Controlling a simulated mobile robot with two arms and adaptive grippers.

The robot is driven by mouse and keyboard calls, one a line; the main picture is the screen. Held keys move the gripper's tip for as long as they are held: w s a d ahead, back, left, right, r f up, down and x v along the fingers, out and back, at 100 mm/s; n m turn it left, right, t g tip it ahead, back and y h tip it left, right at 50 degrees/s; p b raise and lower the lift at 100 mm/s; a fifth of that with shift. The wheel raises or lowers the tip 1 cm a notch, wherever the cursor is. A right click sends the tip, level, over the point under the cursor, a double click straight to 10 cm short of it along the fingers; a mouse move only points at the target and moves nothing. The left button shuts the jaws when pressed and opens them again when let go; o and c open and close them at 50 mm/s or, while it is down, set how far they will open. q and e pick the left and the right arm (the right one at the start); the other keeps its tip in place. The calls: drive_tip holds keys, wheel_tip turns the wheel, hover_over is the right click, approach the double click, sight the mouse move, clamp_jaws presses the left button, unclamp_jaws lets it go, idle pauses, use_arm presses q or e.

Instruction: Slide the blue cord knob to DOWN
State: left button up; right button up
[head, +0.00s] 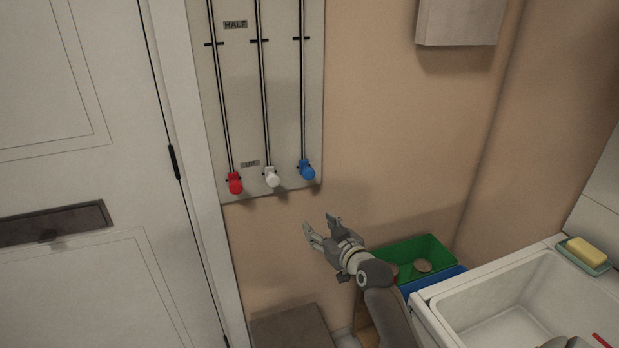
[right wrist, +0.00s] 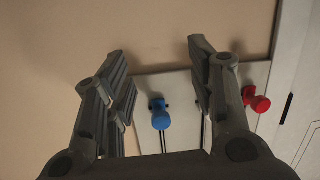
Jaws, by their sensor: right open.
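The blue cord knob (head: 307,171) sits at the lower end of the rightmost cord on a pale wall board (head: 274,110). My left gripper is out of view.
A white knob (head: 272,177) and a red knob (head: 235,184) hang left of the blue one, near the same height. A green bin (head: 440,250) and a white sink (head: 440,293) with soap (head: 586,251) stand lower right. A door (head: 90,150) is at left.

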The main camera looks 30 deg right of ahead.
drive_tip(key=t, duration=0.2)
approach(310, 175)
drive_tip(key=shift+h, duration=0.3)
drive_tip(key=w, duration=0.6)
drive_tip(key=w+d, duration=0.1)
drive_tip(key=w, duration=0.3)
drive_tip(key=shift+f, duration=0.15)
drive_tip(key=shift+w, duration=0.4)
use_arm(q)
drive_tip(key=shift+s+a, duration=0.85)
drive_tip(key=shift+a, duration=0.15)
use_arm(e)
drive_tip(key=shift+w, duration=0.15)
clamp_jaws()
